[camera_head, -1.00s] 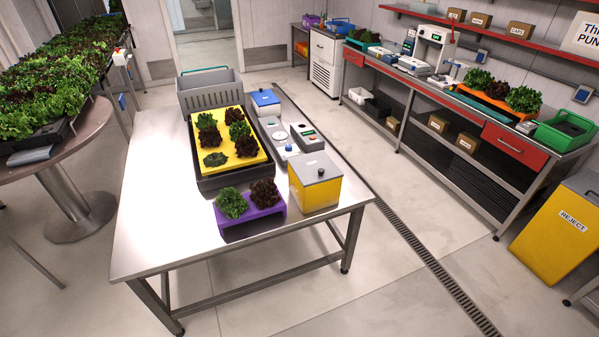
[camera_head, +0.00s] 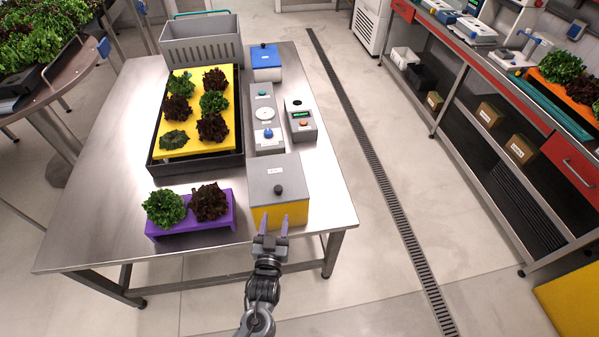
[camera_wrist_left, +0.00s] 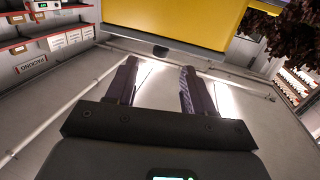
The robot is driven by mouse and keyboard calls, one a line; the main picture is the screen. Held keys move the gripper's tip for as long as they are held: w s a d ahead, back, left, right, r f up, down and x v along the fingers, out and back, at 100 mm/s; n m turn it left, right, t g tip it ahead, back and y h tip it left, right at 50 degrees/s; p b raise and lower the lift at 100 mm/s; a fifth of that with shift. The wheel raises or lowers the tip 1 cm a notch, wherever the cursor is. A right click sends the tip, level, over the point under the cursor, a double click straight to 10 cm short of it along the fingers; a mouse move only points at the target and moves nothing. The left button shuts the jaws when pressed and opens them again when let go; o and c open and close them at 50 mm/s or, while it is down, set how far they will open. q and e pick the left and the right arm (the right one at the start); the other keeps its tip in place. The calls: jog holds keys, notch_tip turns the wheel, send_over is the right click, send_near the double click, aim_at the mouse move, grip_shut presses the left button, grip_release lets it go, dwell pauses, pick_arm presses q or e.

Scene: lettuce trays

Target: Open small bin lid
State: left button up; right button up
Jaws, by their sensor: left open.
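A small yellow bin (camera_head: 298,214) stands at the near right corner of the steel table. Its grey lid (camera_head: 262,183) lies flat and shut on top, with a black knob (camera_head: 278,190) near the front edge. My left gripper (camera_head: 273,222) is open and empty in front of the bin, its two fingers pointing towards the bin's front side. In the left wrist view the yellow bin (camera_wrist_left: 170,18) fills the top, beyond the open fingers of my gripper (camera_wrist_left: 157,78). My right gripper is not in view.
A purple stand (camera_head: 190,222) with two lettuces is just left of the bin. Behind are a black tray (camera_head: 200,170) with a yellow lettuce board, small devices (camera_head: 300,119), a blue-lidded box (camera_head: 266,62) and a grey crate (camera_head: 200,45).

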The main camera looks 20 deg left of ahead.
aim_at(278, 192)
pick_arm(q)
jog(key=w, duration=0.3)
jog(key=w+a+r+p, duration=0.1)
jog(key=w, duration=0.2)
jog(key=w+a+p, duration=0.1)
jog(key=w, duration=0.2)
jog(key=shift+r, duration=0.4)
jog(key=shift+w+a+f, duration=0.1)
jog(key=shift+w+a, duration=0.1)
jog(key=shift+w, duration=0.8)
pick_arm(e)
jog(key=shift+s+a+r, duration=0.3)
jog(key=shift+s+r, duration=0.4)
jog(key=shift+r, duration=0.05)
pick_arm(q)
grip_shut()
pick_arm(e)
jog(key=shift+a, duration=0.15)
